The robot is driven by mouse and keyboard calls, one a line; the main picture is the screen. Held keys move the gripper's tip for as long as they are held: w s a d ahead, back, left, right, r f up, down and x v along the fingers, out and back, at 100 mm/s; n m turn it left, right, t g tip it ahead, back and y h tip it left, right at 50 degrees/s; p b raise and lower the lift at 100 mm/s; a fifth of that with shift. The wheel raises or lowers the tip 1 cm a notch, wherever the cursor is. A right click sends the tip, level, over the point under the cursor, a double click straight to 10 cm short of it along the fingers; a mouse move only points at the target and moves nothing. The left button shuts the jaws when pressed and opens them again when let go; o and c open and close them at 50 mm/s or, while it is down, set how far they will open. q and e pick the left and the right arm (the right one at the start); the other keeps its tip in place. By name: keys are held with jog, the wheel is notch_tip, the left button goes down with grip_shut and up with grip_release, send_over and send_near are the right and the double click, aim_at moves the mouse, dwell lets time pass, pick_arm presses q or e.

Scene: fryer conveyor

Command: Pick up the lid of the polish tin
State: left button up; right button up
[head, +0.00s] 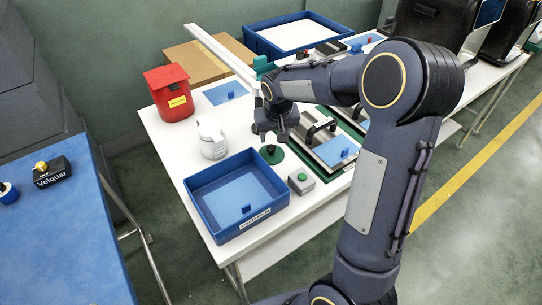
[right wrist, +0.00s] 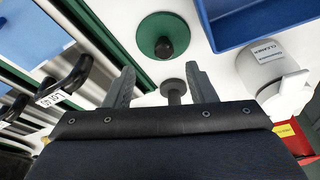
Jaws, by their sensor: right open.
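A round green disc with a black knob (head: 271,154) lies on the white table and looks like the lid; I see no label on it, and no tin wall shows. It also shows in the right wrist view (right wrist: 146,36), just beyond the fingertips. My right gripper (head: 272,137) is above the table, just behind the disc in the head view. Its fingers (right wrist: 159,68) are spread and apart from the disc. A small grey knob (right wrist: 173,85) shows between the fingers; I cannot tell what it belongs to. My left gripper is not in view.
A red bin (head: 170,92) is farther back. A blue bench (head: 60,235) is at left.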

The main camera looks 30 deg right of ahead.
aim_at(271, 147)
jog(key=x, duration=0.6)
jog(key=shift+w+a+f+p, duration=0.2)
jog(key=shift+a+f+p, duration=0.05)
jog(key=shift+f+p, duration=0.1)
jog(key=c, duration=1.1)
